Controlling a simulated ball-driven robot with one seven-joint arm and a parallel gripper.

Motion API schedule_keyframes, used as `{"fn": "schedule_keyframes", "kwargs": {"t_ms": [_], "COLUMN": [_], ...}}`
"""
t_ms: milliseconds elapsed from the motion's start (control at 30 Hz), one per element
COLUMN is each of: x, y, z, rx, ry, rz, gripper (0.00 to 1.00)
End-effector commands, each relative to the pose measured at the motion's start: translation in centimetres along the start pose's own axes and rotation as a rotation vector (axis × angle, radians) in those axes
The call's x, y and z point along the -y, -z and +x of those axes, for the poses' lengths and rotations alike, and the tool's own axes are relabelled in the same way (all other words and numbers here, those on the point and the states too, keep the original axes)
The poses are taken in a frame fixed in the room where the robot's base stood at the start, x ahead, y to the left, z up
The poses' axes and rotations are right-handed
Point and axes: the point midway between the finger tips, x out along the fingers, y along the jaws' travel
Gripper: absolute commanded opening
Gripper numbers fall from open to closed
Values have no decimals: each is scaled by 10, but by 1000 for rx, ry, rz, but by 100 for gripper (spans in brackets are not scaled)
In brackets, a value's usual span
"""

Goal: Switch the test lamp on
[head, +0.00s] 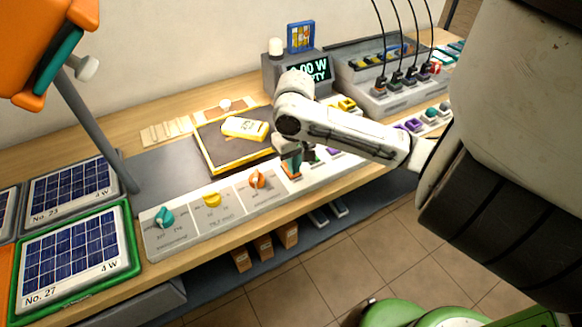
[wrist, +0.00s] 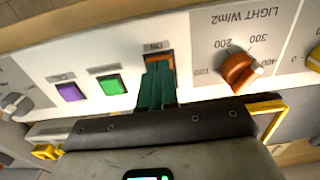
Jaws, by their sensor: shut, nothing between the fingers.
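An orange lamp-like head (head: 45,50) on a grey post stands at the upper left in the head view. I cannot tell whether it is lit. An orange switch (wrist: 158,58) sits in the pale control panel, with a small label beside it. The same switch (head: 291,174) shows partly in the head view. My gripper (wrist: 157,78) is shut and empty, with its teal fingertips over the switch and hiding part of it. In the head view my gripper (head: 291,160) points down at the panel. I cannot tell whether the fingertips touch the switch.
An orange knob (wrist: 238,72) with a light scale is right of the switch in the wrist view. Green (wrist: 111,86) and purple (wrist: 69,92) buttons are left of it. A display (head: 309,70) stands behind my arm.

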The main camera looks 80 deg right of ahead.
Motion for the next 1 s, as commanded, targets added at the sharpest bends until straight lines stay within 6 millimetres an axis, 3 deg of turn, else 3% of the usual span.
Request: {"fn": "schedule_keyframes", "kwargs": {"t_ms": [167,1000], "x": [0,0], "y": [0,0], "z": [-3,-65], "rx": [3,1], "ry": [0,1], "rz": [1,0], "gripper": [0,0]}}
